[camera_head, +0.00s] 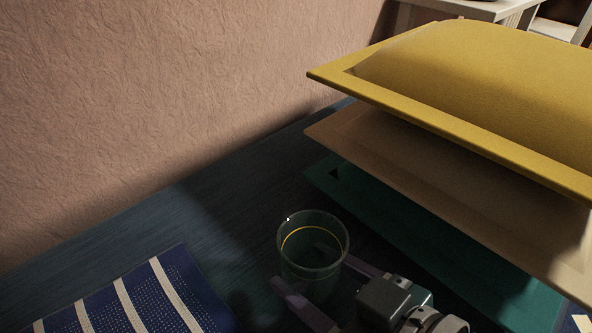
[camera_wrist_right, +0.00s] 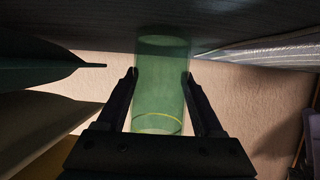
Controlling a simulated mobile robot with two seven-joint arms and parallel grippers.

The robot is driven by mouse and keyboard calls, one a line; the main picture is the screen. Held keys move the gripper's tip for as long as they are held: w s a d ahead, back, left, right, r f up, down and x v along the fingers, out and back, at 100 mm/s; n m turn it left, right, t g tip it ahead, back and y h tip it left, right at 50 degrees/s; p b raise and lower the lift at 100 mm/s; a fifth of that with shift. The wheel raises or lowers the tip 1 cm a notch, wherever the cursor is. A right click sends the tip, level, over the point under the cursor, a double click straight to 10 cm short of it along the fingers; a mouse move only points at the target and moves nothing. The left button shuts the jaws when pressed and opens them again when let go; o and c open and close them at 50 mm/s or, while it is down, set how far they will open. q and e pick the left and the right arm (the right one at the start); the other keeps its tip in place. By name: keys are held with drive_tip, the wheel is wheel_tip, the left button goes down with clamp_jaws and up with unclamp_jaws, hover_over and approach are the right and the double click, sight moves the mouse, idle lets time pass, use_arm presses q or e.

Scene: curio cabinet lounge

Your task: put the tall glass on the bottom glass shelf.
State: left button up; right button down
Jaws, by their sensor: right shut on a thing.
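The tall glass (camera_head: 313,233) is clear with a greenish tint and a thin yellow line near its rim. It looks upright, low over the dark blue wooden surface (camera_head: 215,205). My right gripper (camera_head: 297,264) is shut on its sides, with one finger on each side. The right wrist view also shows the glass (camera_wrist_right: 160,100) between the two fingers (camera_wrist_right: 162,77), with its rim toward the bottom of the picture. I cannot tell whether its base touches the surface. No glass shelf is recognisable in either view. My left gripper is not in view.
Right of the glass is a stack of flanged cushions: yellow (camera_head: 480,85) on top, beige (camera_head: 450,175) between, green (camera_head: 400,220) lowest. A blue and white striped cloth (camera_head: 140,300) lies at lower left. A textured pinkish wall (camera_head: 150,100) stands behind. Bare surface lies left of the glass.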

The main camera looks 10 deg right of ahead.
drive_tip(key=shift+r, duration=0.1)
drive_tip(key=shift+f, duration=0.2)
unclamp_jaws()
